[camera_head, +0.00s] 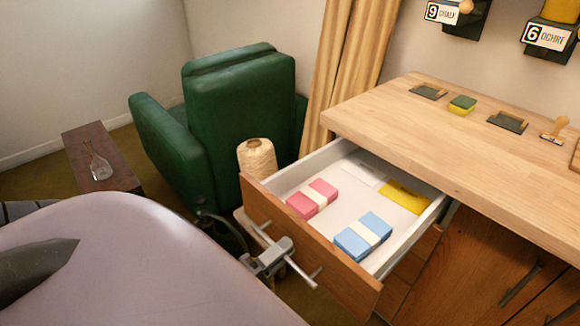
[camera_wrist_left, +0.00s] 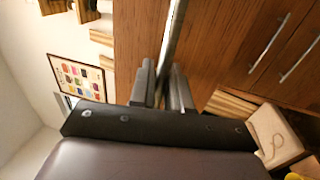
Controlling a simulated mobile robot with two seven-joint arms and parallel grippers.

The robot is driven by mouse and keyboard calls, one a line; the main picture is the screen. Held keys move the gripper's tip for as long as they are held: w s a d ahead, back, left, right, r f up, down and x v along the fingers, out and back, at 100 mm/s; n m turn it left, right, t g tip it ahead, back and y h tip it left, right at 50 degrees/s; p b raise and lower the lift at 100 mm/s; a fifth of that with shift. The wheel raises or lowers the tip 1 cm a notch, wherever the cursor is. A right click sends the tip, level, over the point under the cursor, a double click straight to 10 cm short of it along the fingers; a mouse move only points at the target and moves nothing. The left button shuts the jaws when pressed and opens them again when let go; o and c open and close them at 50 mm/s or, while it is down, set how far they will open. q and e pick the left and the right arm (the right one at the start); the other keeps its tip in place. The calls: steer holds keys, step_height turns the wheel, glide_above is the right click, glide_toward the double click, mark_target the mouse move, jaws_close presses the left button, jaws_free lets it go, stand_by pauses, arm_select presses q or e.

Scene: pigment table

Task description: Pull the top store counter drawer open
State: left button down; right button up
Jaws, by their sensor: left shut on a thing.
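The top store counter drawer (camera_head: 346,277) stands well out from the counter, with its white inside showing. It holds a pink banded bundle, a blue banded bundle, a yellow piece and a white piece. My left gripper (camera_head: 276,258) is shut on the metal bar handle (camera_head: 301,275) on the wooden drawer front. In the left wrist view, the handle (camera_wrist_left: 171,45) runs between the two dark fingers of my left gripper (camera_wrist_left: 164,84). My right gripper is not in view.
The wooden counter top (camera_head: 440,130) carries small trays, a sponge and a stamp. A green armchair (camera_head: 238,105) and a cone of twine (camera_head: 257,158) stand behind the drawer's left side. A low dark table (camera_head: 115,172) holds a glass flask.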

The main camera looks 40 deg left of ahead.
arm_select(q)
steer(key=shift+r+v, duration=0.2)
steer(key=shift+v, duration=0.85)
steer(key=c, duration=1.2)
jaws_free()
steer(key=shift+c, duration=0.2)
steer(key=v, duration=0.7)
steer(key=shift+b, duration=0.3)
